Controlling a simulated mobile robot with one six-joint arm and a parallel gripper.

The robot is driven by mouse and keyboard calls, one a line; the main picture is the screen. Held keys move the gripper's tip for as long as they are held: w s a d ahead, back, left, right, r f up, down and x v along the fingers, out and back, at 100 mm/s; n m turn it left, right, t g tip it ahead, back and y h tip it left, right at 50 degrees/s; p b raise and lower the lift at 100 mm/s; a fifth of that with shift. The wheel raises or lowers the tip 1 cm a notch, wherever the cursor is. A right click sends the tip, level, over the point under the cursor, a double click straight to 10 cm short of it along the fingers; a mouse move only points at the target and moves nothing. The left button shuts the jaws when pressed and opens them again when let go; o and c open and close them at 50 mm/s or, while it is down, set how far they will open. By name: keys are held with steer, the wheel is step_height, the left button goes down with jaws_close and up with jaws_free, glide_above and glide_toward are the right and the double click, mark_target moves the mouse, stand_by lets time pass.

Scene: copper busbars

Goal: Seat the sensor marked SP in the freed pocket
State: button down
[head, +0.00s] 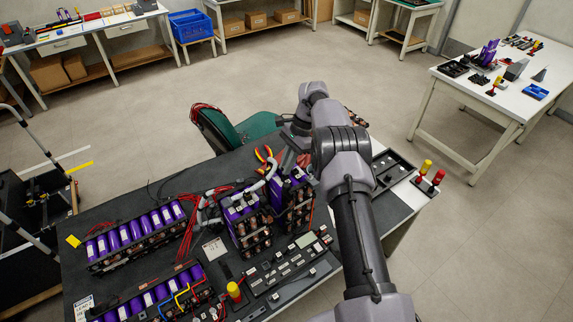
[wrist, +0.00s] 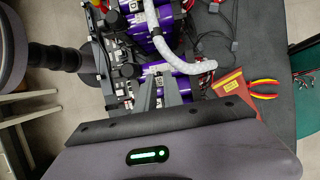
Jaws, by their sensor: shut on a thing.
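In the wrist view my gripper (wrist: 153,82) points at a battery stack with purple cells (wrist: 188,68). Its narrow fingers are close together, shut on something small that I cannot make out. In the head view my arm hides the gripper, near two upright purple-cell stacks (head: 243,218) on the dark bench. I cannot read an SP mark on anything, and I cannot pick out the freed pocket. A black tray with recesses (head: 393,170) lies at the bench's right end, partly behind my arm.
A pale ribbed hose (wrist: 165,45) arches over the stack, close to my fingers. Red-and-yellow pliers (wrist: 262,88) lie to the right. Long purple-cell modules (head: 135,238) and loose cables fill the bench's left side. Red-and-yellow posts (head: 425,168) stand at the right edge.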

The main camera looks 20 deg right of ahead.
steer(key=shift+f+b, duration=0.45)
steer(key=shift+f, duration=0.15)
steer(key=c, duration=1.4)
jaws_free()
step_height(320, 180, up, 6)
steer(key=p, duration=0.4)
steer(key=shift+r, duration=0.1)
